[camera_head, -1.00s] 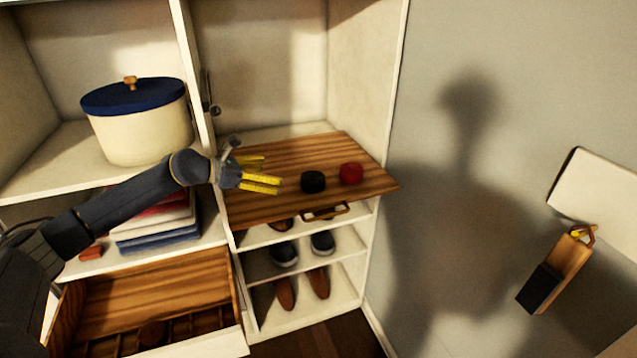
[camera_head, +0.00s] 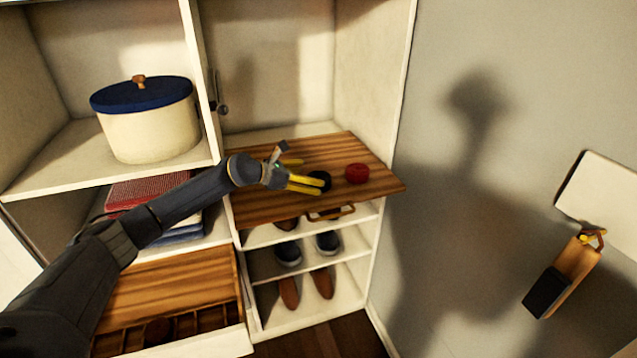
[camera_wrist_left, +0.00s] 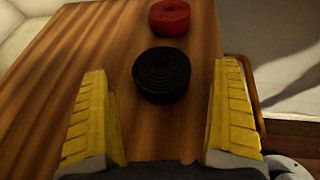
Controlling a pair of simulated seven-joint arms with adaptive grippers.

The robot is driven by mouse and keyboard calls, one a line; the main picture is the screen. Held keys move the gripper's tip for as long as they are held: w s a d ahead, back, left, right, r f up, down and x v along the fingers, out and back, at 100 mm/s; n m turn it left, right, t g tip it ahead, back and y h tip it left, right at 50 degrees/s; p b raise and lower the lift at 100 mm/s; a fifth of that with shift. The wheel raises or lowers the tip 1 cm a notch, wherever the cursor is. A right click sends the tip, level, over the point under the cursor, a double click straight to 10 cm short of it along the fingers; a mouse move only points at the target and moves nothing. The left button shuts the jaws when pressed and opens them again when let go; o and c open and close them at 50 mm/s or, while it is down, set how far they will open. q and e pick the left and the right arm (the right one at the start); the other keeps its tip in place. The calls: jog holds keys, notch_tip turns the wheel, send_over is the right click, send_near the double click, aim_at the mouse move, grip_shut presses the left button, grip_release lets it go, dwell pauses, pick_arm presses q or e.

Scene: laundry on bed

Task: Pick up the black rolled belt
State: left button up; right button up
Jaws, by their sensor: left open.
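The black rolled belt (camera_head: 319,178) lies flat on a wooden pull-out board, partly hidden by my gripper's fingers in the head view. In the left wrist view the black belt (camera_wrist_left: 161,75) shows whole, as a coil just ahead of and between the fingertips. My left gripper (camera_head: 303,174) is open, its yellow fingers spread to either side of the belt's line. In the left wrist view the gripper (camera_wrist_left: 163,95) has nothing between its pads. My right gripper is not in view.
A red rolled belt (camera_head: 357,173) lies just right of the black one on the wooden board (camera_head: 262,207). Shoes stand on shelves below (camera_head: 288,253). A lidded pot (camera_head: 150,130) is on the left shelf. An open divided drawer (camera_head: 170,290) is below left.

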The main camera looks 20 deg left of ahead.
aim_at(319, 177)
pick_arm(q)
jog(key=shift+x, duration=2.1)
